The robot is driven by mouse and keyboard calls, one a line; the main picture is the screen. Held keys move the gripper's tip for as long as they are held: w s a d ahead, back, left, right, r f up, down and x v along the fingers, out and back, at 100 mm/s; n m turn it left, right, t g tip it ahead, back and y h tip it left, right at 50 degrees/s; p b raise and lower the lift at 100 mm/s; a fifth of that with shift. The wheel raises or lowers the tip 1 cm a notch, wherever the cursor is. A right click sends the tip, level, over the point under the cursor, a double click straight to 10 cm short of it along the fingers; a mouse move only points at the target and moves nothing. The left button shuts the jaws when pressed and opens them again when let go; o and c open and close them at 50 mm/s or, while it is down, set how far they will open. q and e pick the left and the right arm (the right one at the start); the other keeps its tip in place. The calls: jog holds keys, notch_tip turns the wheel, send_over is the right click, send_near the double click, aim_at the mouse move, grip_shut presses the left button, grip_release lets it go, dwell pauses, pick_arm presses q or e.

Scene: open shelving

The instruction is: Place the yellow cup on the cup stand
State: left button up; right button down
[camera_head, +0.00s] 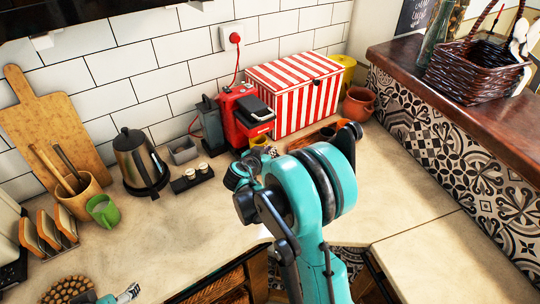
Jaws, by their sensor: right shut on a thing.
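A small yellow cup (259,141) shows partly at the foot of the red coffee machine (245,112), mostly hidden by my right arm. My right gripper (258,157) is at the cup and shut on it; its fingers are largely hidden behind the wrist. A low black stand (193,180) with small white cups on it lies left of the machine and may be the cup stand. My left gripper (130,292) shows at the bottom left edge, away from the cup; its jaws are too small to read.
A kettle (140,160), green mug (103,210) and cutting board (50,125) stand at left. A striped box (295,92) and terracotta pot (358,103) stand behind my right arm. The counter (200,222) in front of the black stand is clear.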

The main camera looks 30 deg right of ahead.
pick_arm(q)
jog(key=shift+f, duration=0.25)
pick_arm(e)
jog(key=shift+a+f, duration=0.1)
jog(key=shift+f, duration=0.35)
jog(key=shift+f, duration=0.2)
jog(key=c, duration=1.7)
grip_release()
pick_arm(q)
jog(key=shift+f, duration=0.15)
pick_arm(e)
jog(key=shift+r, duration=0.1)
